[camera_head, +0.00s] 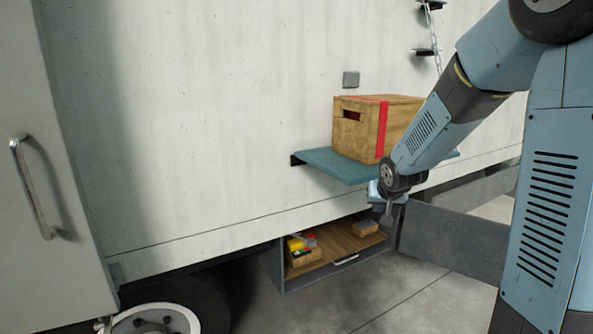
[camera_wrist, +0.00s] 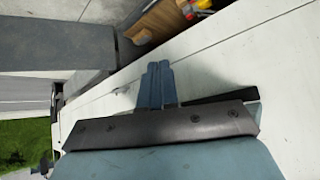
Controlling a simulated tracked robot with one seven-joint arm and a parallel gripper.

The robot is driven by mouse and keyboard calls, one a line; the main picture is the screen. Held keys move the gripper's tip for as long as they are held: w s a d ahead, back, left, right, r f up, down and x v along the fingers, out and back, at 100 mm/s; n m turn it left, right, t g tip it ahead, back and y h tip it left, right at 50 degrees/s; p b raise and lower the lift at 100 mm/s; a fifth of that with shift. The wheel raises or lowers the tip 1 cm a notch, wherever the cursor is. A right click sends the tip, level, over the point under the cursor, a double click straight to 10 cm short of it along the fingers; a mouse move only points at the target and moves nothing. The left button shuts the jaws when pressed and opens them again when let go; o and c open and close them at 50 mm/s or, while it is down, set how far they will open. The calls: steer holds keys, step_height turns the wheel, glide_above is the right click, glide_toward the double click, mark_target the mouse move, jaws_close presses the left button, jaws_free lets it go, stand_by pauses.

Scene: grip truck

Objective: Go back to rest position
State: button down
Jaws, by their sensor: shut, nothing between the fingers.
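My arm reaches in from the right in the head view. My gripper (camera_head: 387,215) points down in front of the truck's side, just below the teal shelf (camera_head: 335,166). In the wrist view its two blue-grey fingers (camera_wrist: 157,84) are together, with nothing between them. A wooden crate (camera_head: 362,127) with a red stripe stands on the shelf, and my forearm covers part of its right side.
An open compartment (camera_head: 284,270) low in the truck holds yellow and red items (camera_head: 300,243) and a wooden block (camera_head: 366,229). A grey flap (camera_head: 450,238) stands beside it. A door with a handle (camera_head: 33,187) is at left, above a wheel (camera_head: 155,320).

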steer(key=s+r+g, duration=0.1)
steer(key=s+r, duration=0.3)
steer(key=s, duration=0.6)
steer(key=s+r, duration=0.4)
steer(key=s, duration=0.7)
steer(key=s+r+g, duration=0.1)
steer(key=s+r, duration=0.3)
steer(key=s, duration=0.7)
steer(key=shift+d+r+n+g, duration=0.25)
steer(key=shift+n+g, duration=0.05)
steer(key=shift+n, duration=0.1)
